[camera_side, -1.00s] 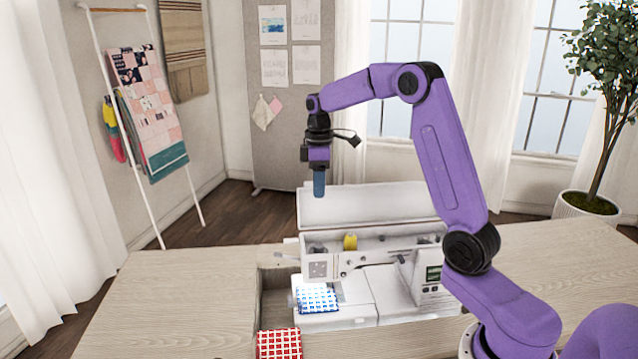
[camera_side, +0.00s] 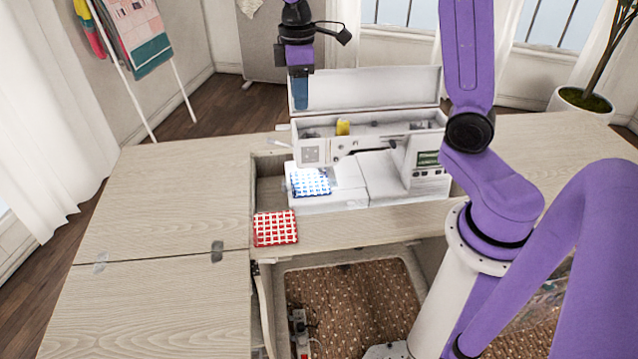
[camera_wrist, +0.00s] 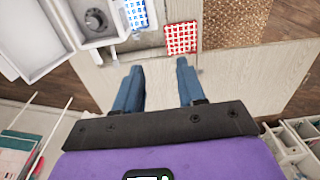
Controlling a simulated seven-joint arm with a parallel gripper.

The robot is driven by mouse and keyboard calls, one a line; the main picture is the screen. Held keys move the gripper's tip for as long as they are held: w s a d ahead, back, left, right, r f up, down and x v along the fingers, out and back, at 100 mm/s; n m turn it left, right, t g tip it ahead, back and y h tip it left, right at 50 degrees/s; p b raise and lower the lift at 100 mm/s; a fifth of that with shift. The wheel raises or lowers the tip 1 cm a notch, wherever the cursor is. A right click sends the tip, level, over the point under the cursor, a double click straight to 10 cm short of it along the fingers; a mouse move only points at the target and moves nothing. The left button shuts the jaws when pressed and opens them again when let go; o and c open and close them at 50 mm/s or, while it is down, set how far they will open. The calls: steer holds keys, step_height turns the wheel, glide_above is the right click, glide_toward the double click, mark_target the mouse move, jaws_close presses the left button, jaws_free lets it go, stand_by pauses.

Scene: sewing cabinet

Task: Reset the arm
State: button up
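My gripper (camera_side: 300,92) hangs fingers-down in the air above the back left of the white sewing machine (camera_side: 385,175). In the wrist view my gripper's blue fingers (camera_wrist: 158,84) stand wide apart with nothing between them. The machine sits in the cabinet's recess with its top lid raised. A blue checked cloth (camera_side: 311,182) lies on the machine's bed under a lit spot. A red checked cloth (camera_side: 275,228) lies on the cabinet top in front; it also shows in the wrist view (camera_wrist: 181,37).
The wooden cabinet top (camera_side: 170,195) is clear at left. A yellow spool (camera_side: 343,128) sits in the machine's open top. A white rack (camera_side: 130,85) with fabric stands behind left. A plant pot (camera_side: 582,103) stands back right. Below is an open compartment with a brown patterned floor (camera_side: 355,300).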

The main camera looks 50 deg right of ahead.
steer(key=s+a+n, duration=0.2)
steer(key=s+a, duration=0.5)
steer(key=s, duration=0.7)
steer(key=s+f+n, duration=0.1)
steer(key=s+f, duration=0.2)
steer(key=s, duration=1)
steer(key=shift+s+d+f, duration=0.2)
steer(key=shift+d, duration=0.25)
